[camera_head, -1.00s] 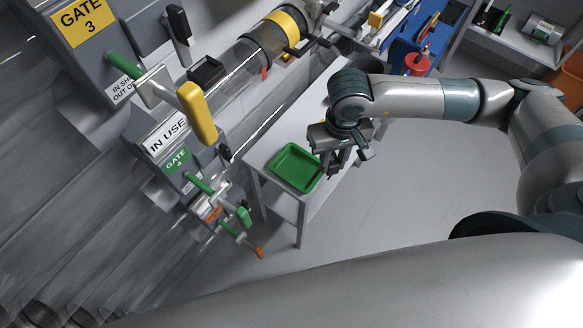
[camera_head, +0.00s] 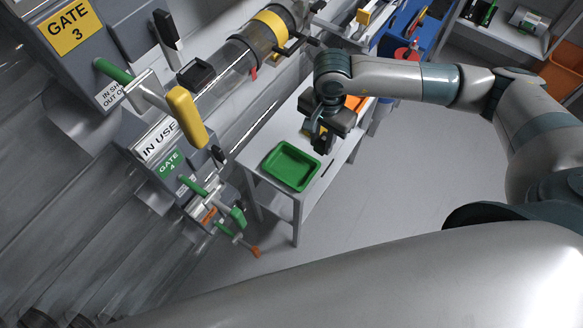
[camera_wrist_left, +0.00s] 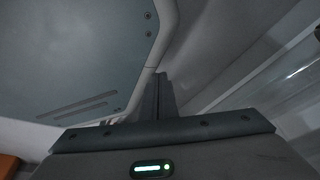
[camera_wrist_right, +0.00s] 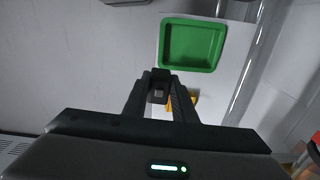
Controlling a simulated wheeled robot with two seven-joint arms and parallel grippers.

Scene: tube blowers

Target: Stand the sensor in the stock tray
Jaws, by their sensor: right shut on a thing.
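My right gripper (camera_head: 318,140) is shut on a small dark block with a grey face, seemingly the sensor (camera_wrist_right: 158,90). In the right wrist view it shows between the fingertips (camera_wrist_right: 157,78). The fingers hide much of it. The green tray (camera_head: 290,166) lies on the grey bench, below and left of this gripper in the head view. It looks empty in the right wrist view (camera_wrist_right: 192,45), ahead of the fingertips. My left gripper (camera_wrist_left: 158,95) shows only in its own wrist view, fingers together with nothing seen between them.
A yellow thing (camera_wrist_right: 182,101) lies partly hidden behind the right fingers. An orange thing (camera_head: 355,103) is on the bench beyond the gripper. Gate handles and clear tubes stand left of the bench (camera_head: 270,196). The floor to its right is clear.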

